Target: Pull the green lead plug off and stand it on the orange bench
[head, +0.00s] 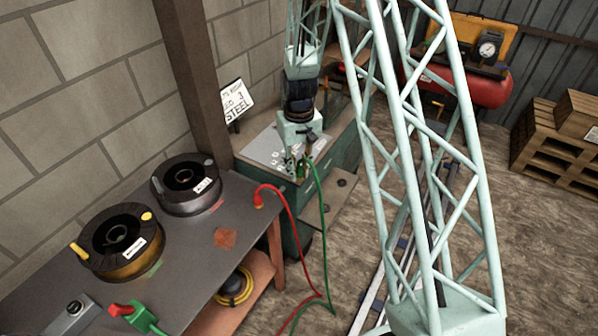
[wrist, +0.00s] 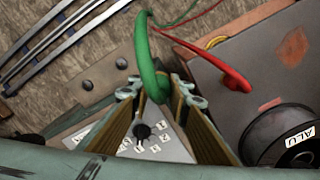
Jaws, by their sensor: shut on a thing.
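The green lead plug (wrist: 156,88) is between my gripper's fingertips (wrist: 157,90) in the wrist view, with its thick green cable arching away at the top. In the head view my gripper (head: 302,160) is shut on it at the front of the teal cabinet (head: 345,150). The plug is small there, and the green lead (head: 321,205) hangs from it to the floor. I cannot tell whether the plug is still seated in a socket. The bench with orange legs and a dark grey top (head: 215,268) stands at the left.
On the bench are two spools (head: 186,180) (head: 120,240), a red plug (head: 259,200) with its lead over the edge, and a red-and-green item (head: 140,317). A rusty patch (head: 225,238) marks the otherwise clear middle. Number labels (wrist: 150,145) lie on the panel below my gripper.

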